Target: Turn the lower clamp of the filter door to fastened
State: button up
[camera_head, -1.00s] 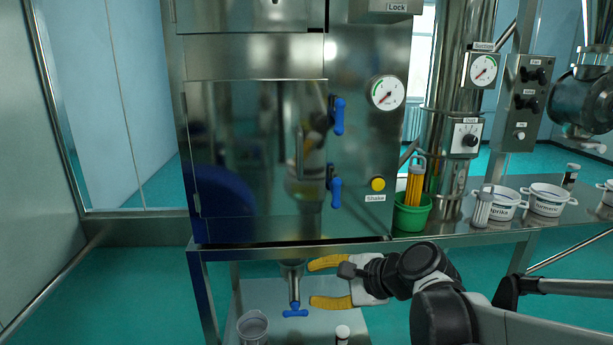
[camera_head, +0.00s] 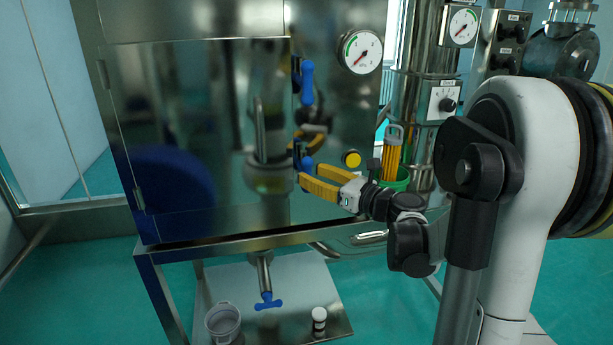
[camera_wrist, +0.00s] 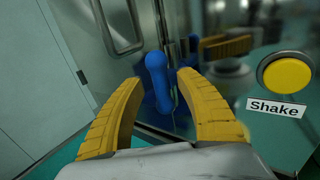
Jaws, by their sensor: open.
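The filter door (camera_head: 180,110) is a shiny steel panel that looks closed on the cabinet front. Its lower clamp (camera_head: 304,161) is a blue handle at the door's right edge, partly covered by my gripper in the head view. My gripper (camera_head: 307,174), with yellow fingers, is open at this clamp. In the wrist view the blue handle (camera_wrist: 157,72) stands between the spread fingertips (camera_wrist: 160,84). I cannot tell whether either finger touches it. The upper clamp (camera_head: 307,83) is a similar blue handle, pointing down, above my gripper.
The yellow Shake button (camera_head: 351,159) is just right of my gripper. A pressure gauge (camera_head: 360,52) sits above it. A green bucket (camera_head: 400,181) stands to the right. Below are a blue valve (camera_head: 267,301) and a pot (camera_head: 223,323).

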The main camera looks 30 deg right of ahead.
jog(key=shift+x, duration=1.1)
jog(key=shift+c, duration=0.5)
grip_shut()
